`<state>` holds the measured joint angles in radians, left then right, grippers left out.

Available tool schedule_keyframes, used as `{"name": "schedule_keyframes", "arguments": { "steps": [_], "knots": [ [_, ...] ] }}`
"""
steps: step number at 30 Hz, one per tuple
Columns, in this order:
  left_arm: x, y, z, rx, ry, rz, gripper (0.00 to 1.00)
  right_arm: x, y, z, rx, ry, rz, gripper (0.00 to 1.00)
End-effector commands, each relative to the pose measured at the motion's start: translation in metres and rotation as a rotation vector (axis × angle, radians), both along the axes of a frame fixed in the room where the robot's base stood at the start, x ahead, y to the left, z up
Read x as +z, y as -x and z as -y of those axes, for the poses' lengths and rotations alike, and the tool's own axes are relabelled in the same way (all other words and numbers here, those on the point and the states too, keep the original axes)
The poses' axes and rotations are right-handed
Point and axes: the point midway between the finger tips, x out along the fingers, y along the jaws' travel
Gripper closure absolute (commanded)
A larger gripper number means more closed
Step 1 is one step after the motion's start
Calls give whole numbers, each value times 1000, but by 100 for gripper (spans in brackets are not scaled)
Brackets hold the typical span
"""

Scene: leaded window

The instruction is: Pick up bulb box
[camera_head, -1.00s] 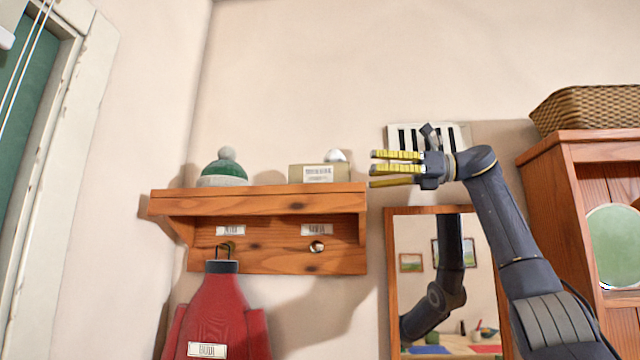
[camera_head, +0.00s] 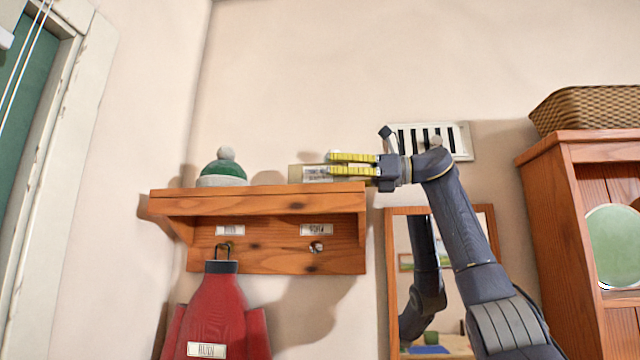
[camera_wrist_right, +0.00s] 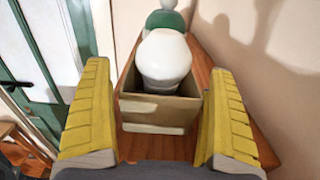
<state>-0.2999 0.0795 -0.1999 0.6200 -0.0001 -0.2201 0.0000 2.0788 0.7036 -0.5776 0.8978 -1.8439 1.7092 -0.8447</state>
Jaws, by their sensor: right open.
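The bulb box (camera_head: 312,174) is a small tan box with a white label, on top of the wooden wall shelf (camera_head: 250,203), near its right end. In the right wrist view the box (camera_wrist_right: 150,112) is open at the top, with a white bulb (camera_wrist_right: 164,58) standing in it. My right gripper (camera_head: 333,164) is at the box's right end in the head view, its yellow fingers partly covering it. In the right wrist view its open fingers (camera_wrist_right: 160,115) lie either side of the box, with gaps showing. My left gripper is not in view.
A green knit hat (camera_head: 222,172) sits on the shelf to the left of the box. A red coat (camera_head: 215,310) hangs from a hook below. A mirror (camera_head: 398,260) and a wooden cabinet (camera_head: 570,200) with a woven basket (camera_head: 585,106) stand to the right.

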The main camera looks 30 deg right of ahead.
Motion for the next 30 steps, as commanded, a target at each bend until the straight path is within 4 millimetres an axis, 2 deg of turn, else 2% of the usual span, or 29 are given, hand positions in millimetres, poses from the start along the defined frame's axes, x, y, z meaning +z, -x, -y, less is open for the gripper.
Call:
{"name": "schedule_keyframes", "arguments": {
  "steps": [3,11,25,30],
  "knots": [
    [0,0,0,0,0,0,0,0,-7,-8,0,-1,1,9],
    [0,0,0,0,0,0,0,0,-8,-10,-1,-1,1,9],
    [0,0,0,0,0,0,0,-1,-9,-10,-1,0,-2,64],
    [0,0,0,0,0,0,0,-1,-9,-10,0,0,-3,66]
  ]
}}
